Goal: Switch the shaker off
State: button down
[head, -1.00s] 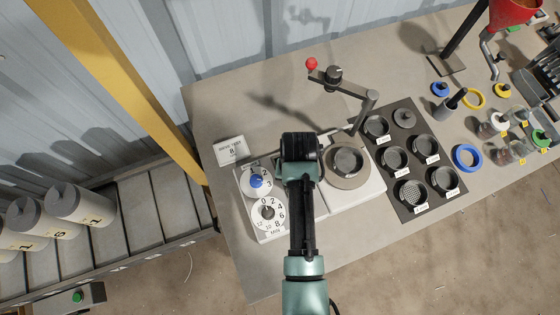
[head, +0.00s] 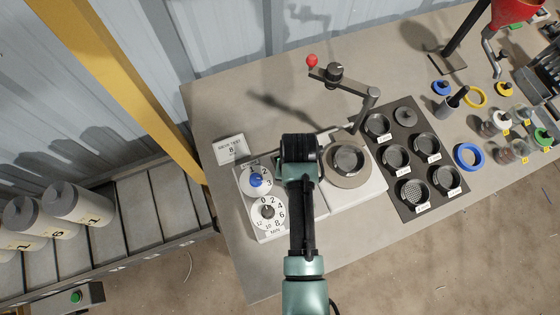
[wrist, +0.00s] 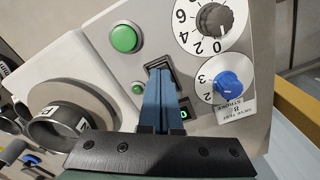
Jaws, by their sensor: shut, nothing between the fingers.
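The shaker (head: 322,207) is a pale unit on the bench with a round sieve pan (head: 348,160) on its right part. Its control panel shows in the wrist view (wrist: 262,50), with a green button (wrist: 124,38), a small green lamp (wrist: 138,88), a grey dial knob (wrist: 214,18) and a blue knob (wrist: 229,84). A dark-framed rocker switch (wrist: 157,63) sits between them. My gripper (wrist: 167,70) is shut and empty, its blue fingertips at the switch, covering part of it. I cannot tell whether they touch. A green digit glows on a display (wrist: 185,114) beside the fingers.
A dark rack of labelled sieves (head: 437,213) lies right of the shaker. A red-knobbed crank stand (head: 352,88) rises behind it. A yellow post (head: 110,70) and conveyor (head: 150,210) are farther left. The bench front is bare.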

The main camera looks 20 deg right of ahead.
notch_tip(320, 180, up, 7)
jog(key=p, duration=0.7)
dwell(0.3)
jog(key=shift+f, duration=0.1)
dwell(0.4)
